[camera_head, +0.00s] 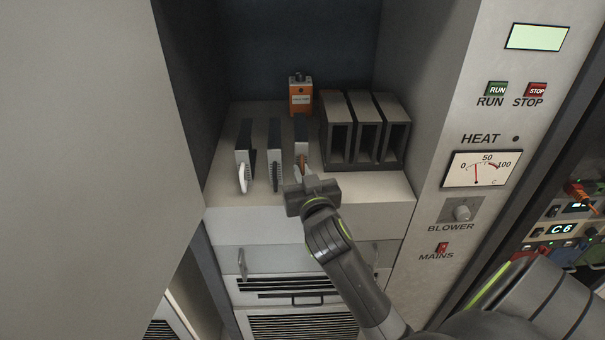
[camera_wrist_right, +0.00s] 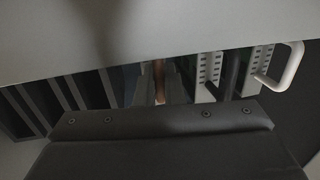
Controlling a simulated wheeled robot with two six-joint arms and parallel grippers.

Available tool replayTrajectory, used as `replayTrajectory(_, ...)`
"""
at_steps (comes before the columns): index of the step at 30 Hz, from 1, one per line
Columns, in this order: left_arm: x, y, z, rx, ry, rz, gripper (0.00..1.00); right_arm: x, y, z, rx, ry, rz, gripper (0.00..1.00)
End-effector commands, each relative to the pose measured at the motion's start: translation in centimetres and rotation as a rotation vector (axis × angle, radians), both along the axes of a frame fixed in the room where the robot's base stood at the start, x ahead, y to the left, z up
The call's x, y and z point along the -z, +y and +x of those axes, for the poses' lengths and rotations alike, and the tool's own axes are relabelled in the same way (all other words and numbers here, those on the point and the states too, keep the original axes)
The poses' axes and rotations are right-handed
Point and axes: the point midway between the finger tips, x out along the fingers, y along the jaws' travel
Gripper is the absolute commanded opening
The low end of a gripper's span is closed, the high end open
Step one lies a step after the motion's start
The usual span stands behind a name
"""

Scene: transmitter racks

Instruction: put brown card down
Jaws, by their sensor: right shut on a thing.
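The brown card (camera_head: 301,158), a thin upright panel with a brown handle, stands at the right end of a row of cards on the shelf. Its brown handle also shows in the right wrist view (camera_wrist_right: 160,80), just past my gripper's body. My right gripper (camera_head: 305,181) is at the front of this card, shut on its handle; the fingertips are mostly hidden. Whether the card's lower edge touches the shelf is hard to tell. My left gripper is not in view.
A white-handled card (camera_head: 243,170) and a black-handled card (camera_head: 275,165) stand to the left. A dark rack with three open slots (camera_head: 365,135) stands close on the right. An orange box (camera_head: 300,95) is behind. The shelf (camera_head: 375,186) has a bare front strip. Cabinet walls close both sides.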

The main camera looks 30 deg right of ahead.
Motion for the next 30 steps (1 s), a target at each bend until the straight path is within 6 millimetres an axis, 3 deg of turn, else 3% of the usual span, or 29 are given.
replayTrajectory(1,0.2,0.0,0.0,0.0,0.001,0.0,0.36,0.3,0.0,0.0,0.0,-0.001,-0.001,0.0)
replayTrajectory(2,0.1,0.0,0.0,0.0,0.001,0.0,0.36,0.2,0.0,0.0,0.0,0.001,0.0,0.12)
replayTrajectory(6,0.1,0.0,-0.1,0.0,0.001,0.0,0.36,0.2,0.0,0.0,0.0,0.001,0.0,0.3)
replayTrajectory(17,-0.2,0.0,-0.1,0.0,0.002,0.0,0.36,-0.3,0.0,-0.1,0.0,0.0,0.0,0.3)
replayTrajectory(23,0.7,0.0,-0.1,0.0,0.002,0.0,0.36,0.0,1.0,-2.6,0.0,0.0,0.005,0.3)
replayTrajectory(30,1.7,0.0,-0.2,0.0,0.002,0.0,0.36,-0.1,2.7,-7.1,0.0,0.001,0.009,0.3)
